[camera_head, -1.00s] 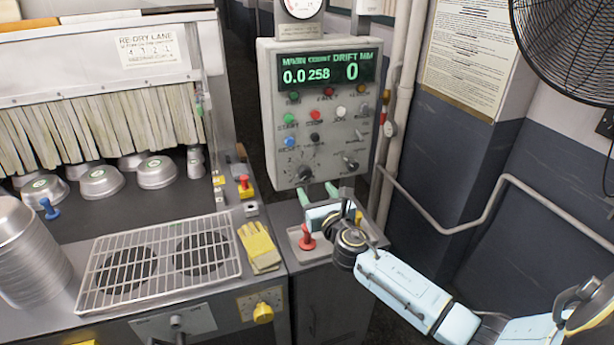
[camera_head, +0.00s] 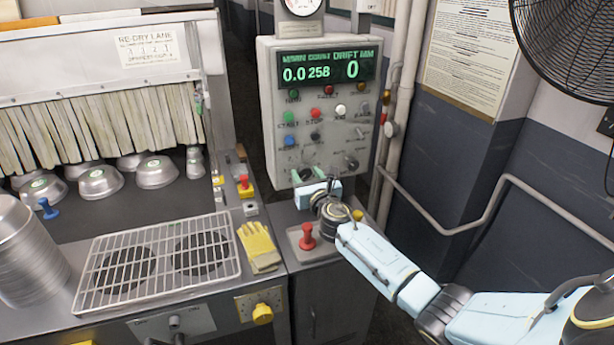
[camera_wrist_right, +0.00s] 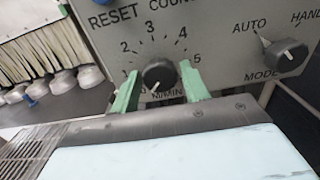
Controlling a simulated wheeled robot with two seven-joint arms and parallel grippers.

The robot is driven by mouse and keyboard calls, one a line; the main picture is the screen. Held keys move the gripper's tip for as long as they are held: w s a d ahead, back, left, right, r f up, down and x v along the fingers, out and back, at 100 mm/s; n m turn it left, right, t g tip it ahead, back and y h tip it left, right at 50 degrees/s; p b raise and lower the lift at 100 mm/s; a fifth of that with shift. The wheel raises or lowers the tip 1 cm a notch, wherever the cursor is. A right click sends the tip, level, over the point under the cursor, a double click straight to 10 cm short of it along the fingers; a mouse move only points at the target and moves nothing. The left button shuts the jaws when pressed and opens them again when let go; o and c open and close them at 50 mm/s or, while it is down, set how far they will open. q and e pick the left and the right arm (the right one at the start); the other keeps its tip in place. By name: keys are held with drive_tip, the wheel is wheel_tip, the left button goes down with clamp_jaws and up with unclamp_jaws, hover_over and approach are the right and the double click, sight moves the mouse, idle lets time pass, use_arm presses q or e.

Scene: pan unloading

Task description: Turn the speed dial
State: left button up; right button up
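The speed dial (camera_wrist_right: 159,74) is a dark round knob on the grey control panel (camera_head: 268,110). Its scale shows 1 to 5, with a partly covered M/MIN label below. Its pale pointer mark is towards the lower left, below the 1. My right gripper (camera_wrist_right: 159,68) is open, with one green finger on each side of the dial and gaps visible beside the knob. Whether the fingers reach past its face is unclear. In the head view the right gripper (camera_head: 308,175) is at the panel's lower part, partly hiding the dial. My left gripper is not in view.
The mode knob (camera_wrist_right: 284,55) is right of the dial. Coloured buttons and a display (camera_head: 325,71) reading 0.0, 258 and 0 are above. A red mushroom button (camera_head: 307,237) stands below my wrist. Yellow gloves (camera_head: 258,246) and a wire rack (camera_head: 160,262) lie left.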

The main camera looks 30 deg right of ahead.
drive_tip(key=c, duration=0.6)
